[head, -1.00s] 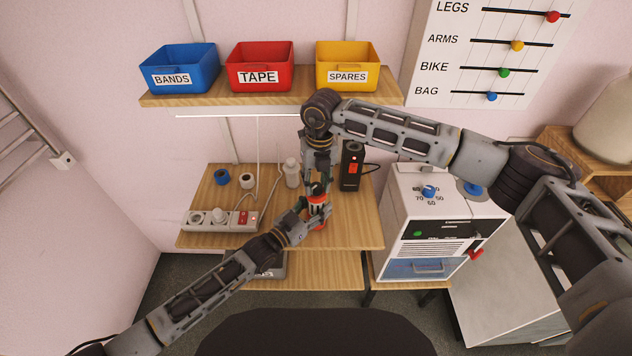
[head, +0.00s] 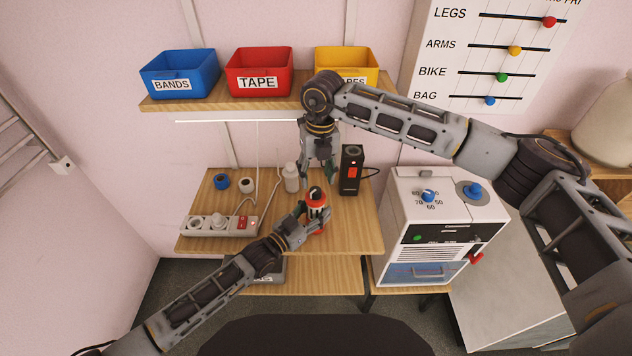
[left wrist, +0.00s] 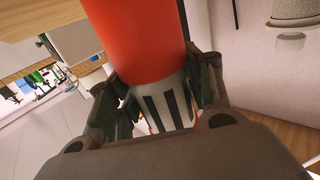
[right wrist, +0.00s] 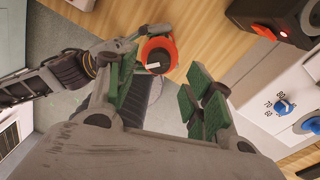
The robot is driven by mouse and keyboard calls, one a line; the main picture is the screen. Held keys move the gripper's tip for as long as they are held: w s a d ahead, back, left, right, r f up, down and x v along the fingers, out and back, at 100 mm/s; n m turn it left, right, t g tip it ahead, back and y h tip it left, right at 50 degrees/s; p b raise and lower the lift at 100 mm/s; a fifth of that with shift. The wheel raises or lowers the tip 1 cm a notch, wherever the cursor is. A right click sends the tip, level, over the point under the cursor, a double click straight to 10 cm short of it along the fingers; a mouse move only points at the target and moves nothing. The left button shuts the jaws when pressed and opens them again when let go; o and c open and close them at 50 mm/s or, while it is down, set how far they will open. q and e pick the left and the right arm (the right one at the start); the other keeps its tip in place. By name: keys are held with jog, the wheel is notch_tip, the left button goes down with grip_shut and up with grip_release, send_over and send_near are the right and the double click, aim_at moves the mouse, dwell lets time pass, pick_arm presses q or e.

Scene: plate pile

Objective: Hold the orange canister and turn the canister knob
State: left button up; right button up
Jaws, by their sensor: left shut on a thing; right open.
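The orange canister (head: 317,201) stands upright at the front of the wooden worktop, with a dark knob (head: 315,191) on top. My left gripper (head: 314,214) is shut around its body; the left wrist view shows the fingers on either side of its black-and-white label (left wrist: 165,103). My right gripper (head: 319,178) is open and points down above the canister, apart from the knob. In the right wrist view the knob (right wrist: 157,57) sits inside an orange ring, with a white mark on it, beyond the open fingers (right wrist: 165,85).
A white bottle (head: 291,177) and a black device with a red switch (head: 351,170) stand close behind the canister. A power strip (head: 218,223) lies left. A white machine with blue knobs (head: 440,225) stands right. A shelf with bins (head: 258,75) hangs above.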

aim_at(318, 188)
notch_tip(318, 188, up, 7)
jog(key=shift+d, duration=0.2)
jog(key=shift+w, duration=0.1)
dwell(0.4)
pick_arm(q)
jog(key=o, duration=1.5)
jog(key=shift+s+a, duration=0.1)
pick_arm(e)
jog(key=shift+f, duration=0.1)
pick_arm(q)
jog(key=shift+v, duration=5.85)
jog(key=shift+a, duration=0.1)
jog(key=shift+a, duration=0.1)
